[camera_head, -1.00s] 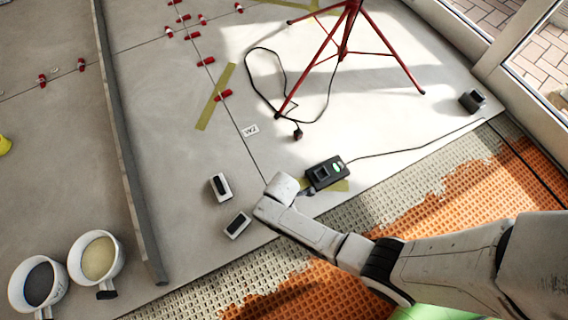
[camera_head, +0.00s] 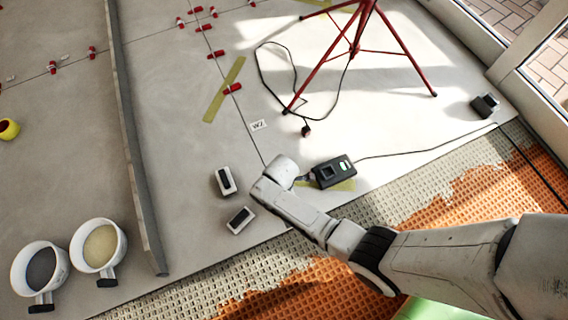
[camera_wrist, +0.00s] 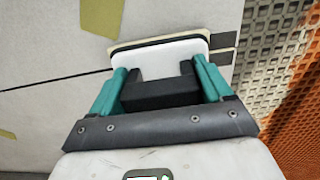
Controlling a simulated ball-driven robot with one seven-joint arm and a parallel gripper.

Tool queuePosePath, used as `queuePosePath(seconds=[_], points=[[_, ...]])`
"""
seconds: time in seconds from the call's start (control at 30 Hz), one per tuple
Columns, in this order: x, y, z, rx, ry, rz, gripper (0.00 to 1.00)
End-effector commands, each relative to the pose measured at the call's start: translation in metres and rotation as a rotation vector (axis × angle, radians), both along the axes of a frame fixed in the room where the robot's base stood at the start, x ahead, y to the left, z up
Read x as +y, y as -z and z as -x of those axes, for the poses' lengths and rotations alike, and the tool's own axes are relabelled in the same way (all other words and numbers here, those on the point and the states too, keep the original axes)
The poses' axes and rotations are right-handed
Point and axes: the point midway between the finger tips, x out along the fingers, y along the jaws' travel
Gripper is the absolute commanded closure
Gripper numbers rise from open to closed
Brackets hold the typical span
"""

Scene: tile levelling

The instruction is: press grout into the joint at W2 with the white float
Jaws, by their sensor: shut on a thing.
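The W2 label (camera_head: 258,125) lies on the grey tiled floor beside a thin dark joint (camera_head: 254,143), which runs down toward my arm's end. In the wrist view, my gripper (camera_wrist: 160,78) is shut on the dark handle of the white float (camera_wrist: 150,52). The float's broad white face lies over the line of the joint (camera_wrist: 55,81), which comes in from the left. I cannot tell whether the float touches the floor.
A black device (camera_head: 332,172) stands close right. A red tripod (camera_head: 357,50) and loose cable are behind. Two white buckets (camera_head: 40,268) (camera_head: 98,246) stand lower left, beyond a long grey bar (camera_head: 133,160).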

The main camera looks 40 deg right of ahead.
Motion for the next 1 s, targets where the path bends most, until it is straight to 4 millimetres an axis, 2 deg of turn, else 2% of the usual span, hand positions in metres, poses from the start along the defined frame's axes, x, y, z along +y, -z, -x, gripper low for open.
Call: queuePosePath(seconds=[1.0], points=[[-0.012,0.004,-0.035,0.0,0.0,0.0,0.66]])
